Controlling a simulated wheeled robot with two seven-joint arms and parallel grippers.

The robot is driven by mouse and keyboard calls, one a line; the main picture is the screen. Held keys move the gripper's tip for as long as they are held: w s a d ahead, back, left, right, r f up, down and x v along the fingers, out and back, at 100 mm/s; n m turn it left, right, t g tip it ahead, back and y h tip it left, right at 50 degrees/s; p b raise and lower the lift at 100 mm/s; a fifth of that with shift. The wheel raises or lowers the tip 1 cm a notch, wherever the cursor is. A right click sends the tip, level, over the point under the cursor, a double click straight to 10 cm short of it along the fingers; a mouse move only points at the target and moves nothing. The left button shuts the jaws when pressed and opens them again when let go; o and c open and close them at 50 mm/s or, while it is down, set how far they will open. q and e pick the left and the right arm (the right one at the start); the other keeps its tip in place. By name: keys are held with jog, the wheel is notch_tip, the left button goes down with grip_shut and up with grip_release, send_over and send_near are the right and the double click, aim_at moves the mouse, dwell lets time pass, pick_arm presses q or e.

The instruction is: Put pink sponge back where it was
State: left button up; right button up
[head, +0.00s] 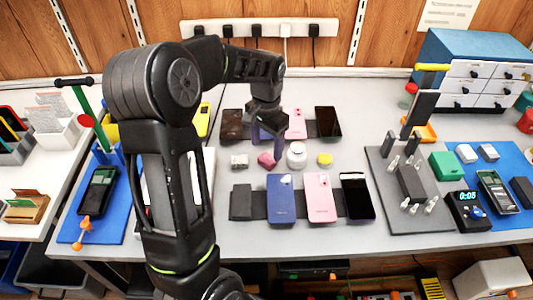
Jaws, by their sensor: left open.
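A small pink sponge (267,160) lies on the grey table near the middle, between the back and front rows of phones. My left gripper (268,134) points down just behind and above the sponge, over the back row of phones. Its jaws are open and I see nothing held in them. The gripper and wrist partly hide the back row. My right gripper is not in view.
A pale block (239,161), a white round jar (296,155) and a yellow piece (324,159) flank the sponge. In front lie a blue phone (282,198), a pink phone (320,197) and a black phone (357,195). A power strip (260,28) runs behind.

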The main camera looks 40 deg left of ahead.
aim_at(267, 159)
pick_arm(q)
notch_tip(267, 159, up, 7)
jog(key=shift+s, duration=0.1)
dwell(1.9)
